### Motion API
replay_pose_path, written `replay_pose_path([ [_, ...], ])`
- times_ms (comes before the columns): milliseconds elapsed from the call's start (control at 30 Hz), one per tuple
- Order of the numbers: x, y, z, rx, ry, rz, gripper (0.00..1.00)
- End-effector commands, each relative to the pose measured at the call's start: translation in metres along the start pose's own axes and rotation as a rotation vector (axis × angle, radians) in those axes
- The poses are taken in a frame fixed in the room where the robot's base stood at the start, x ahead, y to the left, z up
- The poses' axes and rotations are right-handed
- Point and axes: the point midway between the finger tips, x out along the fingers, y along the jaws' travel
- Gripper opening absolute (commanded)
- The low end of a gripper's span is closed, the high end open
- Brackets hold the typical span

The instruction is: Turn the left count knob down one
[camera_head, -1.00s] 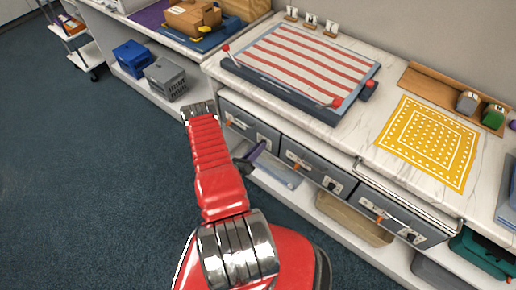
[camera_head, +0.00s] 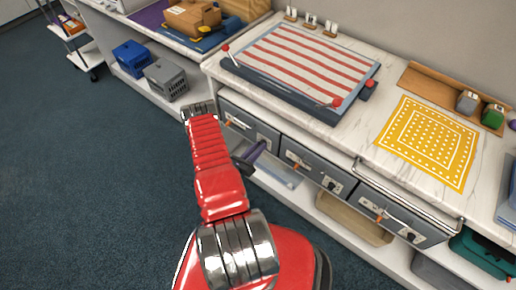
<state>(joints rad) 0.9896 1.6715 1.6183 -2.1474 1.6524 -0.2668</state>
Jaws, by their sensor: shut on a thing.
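Three grey panels run along the counter front: left (camera_head: 240,120), middle (camera_head: 307,164) and right (camera_head: 392,212). A dark round knob shows on the middle panel (camera_head: 333,185) and on the right panel (camera_head: 408,236). My gripper (camera_head: 262,145) reaches the lower right part of the left panel, with its purple part pointing at the panel. It is shut on what appears to be the left count knob, which it hides. The fingertips are too small to make out clearly, and I cannot read the knob's setting.
A red-and-white striped board (camera_head: 300,65) and a yellow patterned cloth (camera_head: 428,142) lie on the counter above. A blue crate (camera_head: 132,57) and a grey crate (camera_head: 166,80) stand on the lower shelf at left. The dark floor at left is clear.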

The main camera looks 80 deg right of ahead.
Motion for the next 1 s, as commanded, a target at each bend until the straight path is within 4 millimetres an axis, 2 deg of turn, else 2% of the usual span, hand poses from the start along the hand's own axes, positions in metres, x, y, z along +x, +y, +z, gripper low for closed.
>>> replay_pose_path([
  [167, 0.000, 0.001, 0.000, -0.001, 0.001, 0.004, 0.00],
  [200, 0.000, 0.001, 0.000, -0.001, 0.001, 0.004, 0.25],
  [433, 0.000, 0.001, 0.000, -0.002, 0.001, 0.002, 0.41],
  [767, -0.002, 0.001, 0.000, -0.002, 0.000, 0.002, 0.41],
  [1000, -0.022, 0.002, 0.000, -0.002, 0.000, 0.005, 0.41],
])
